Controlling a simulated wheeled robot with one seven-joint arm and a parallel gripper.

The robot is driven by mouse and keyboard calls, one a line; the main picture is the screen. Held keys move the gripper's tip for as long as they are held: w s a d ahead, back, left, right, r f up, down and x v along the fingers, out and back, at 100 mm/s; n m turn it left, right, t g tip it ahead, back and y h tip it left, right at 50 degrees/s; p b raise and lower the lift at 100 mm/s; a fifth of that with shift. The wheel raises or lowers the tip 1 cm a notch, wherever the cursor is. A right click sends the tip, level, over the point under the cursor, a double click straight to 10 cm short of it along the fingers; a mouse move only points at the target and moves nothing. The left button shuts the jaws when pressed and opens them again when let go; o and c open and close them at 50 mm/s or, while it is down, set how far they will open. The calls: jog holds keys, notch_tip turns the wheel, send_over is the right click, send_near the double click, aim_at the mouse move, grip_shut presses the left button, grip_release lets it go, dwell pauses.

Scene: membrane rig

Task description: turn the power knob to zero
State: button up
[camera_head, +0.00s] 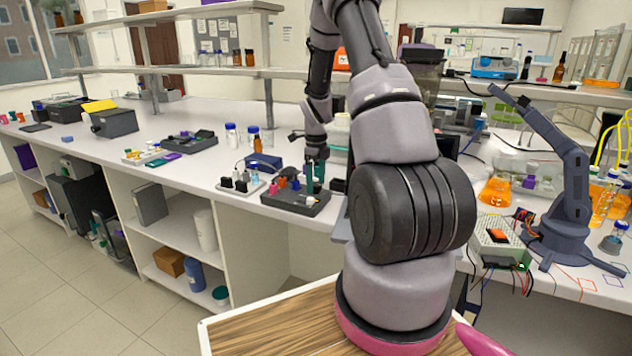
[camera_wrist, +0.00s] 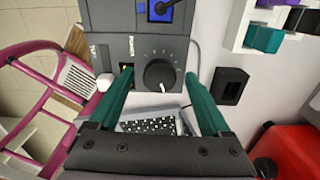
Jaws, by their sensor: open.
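The power knob (camera_wrist: 160,75) is a round black dial on a dark grey device (camera_wrist: 112,20) in the wrist view. White scale marks run around it, and its white pointer mark faces the bottom of the picture. My gripper (camera_wrist: 158,73) is open, with its two green fingers on either side of the knob. Gaps show between the fingers and the knob; I cannot tell how high the fingertips are above the panel. In the head view my gripper (camera_head: 315,174) is over the bench among small devices, and the knob cannot be made out there.
A blue-faced module (camera_wrist: 158,10) sits above the knob on the device. A black square socket (camera_wrist: 230,86) is to its right, and a red object (camera_wrist: 285,150) lies at lower right. A pink frame (camera_wrist: 40,90) stands at left.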

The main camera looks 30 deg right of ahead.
grip_shut()
